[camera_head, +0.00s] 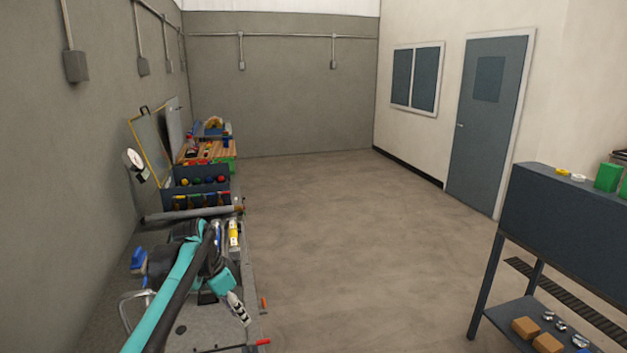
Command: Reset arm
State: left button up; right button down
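My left arm, teal and black, reaches in from the bottom left over the grey workbench (205,332). My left gripper (238,308) hangs at the end of the arm, tilted down over the bench top near its right edge. Its fingers look small and close together, and whether they are open or shut cannot be made out. No held object can be made out. My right arm and gripper are not in view.
A blue toolbox (203,188) and a yellow cylinder (233,233) are further back along the left wall. A blue-grey shelf unit (565,225) stands at right, with boxes on its lower shelf. The floor (340,220) between is clear, up to a blue door (487,120).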

pick_arm(q)
jog(key=s+d+f+n+t+y+b, duration=0.1)
jog(key=s+n, duration=0.2)
jog(key=s, duration=0.5)
jog(key=s+d+n+t+y, duration=0.1)
jog(key=s+n+t, duration=0.1)
jog(key=s, duration=0.6)
jog(key=s+f+n+t+y, duration=0.1)
jog(key=s+f+n+t, duration=0.1)
jog(key=s+f+n, duration=0.2)
jog(key=s+f+b, duration=0.1)
jog(key=s+f, duration=0.2)
jog(key=s, duration=0.3)
jog(key=shift+a+f, duration=0.35)
